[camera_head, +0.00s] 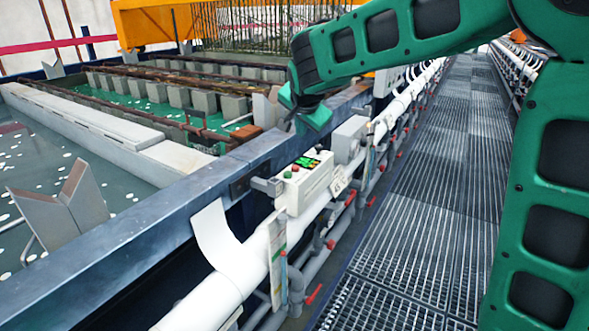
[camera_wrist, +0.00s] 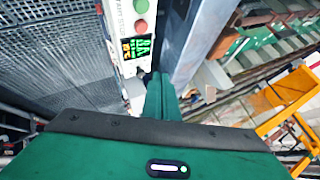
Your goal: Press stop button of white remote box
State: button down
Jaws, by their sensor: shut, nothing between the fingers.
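The white remote box (camera_head: 313,187) is mounted on the side of the tank rail. Its top has a lit green display (camera_head: 307,161), a red button (camera_head: 295,168) and a green button (camera_head: 287,174). In the wrist view the white box (camera_wrist: 118,42) is at the upper middle, with the red button (camera_wrist: 141,26) between the green button (camera_wrist: 141,6) and the display (camera_wrist: 136,47). My gripper (camera_head: 311,117) is shut and empty, above and beyond the box, apart from the buttons. Its closed fingers (camera_wrist: 162,94) show beside the display's end of the box.
A blue-grey tank rail (camera_head: 150,240) runs along the box's left side. Pipes with red valve handles (camera_head: 331,244) run below it. A smaller grey box (camera_head: 348,138) stands just beyond. A metal grating walkway (camera_head: 420,220) lies clear to the right.

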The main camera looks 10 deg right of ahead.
aim_at(296, 169)
jog(key=shift+w+a+r+t, duration=0.2)
jog(key=shift+w+a+t, duration=0.1)
jog(key=shift+a, duration=0.4)
jog(key=shift+f, duration=4.45)
jog(key=shift+s+f, duration=0.1)
jog(key=shift+f, duration=0.75)
jog(key=shift+r, duration=0.95)
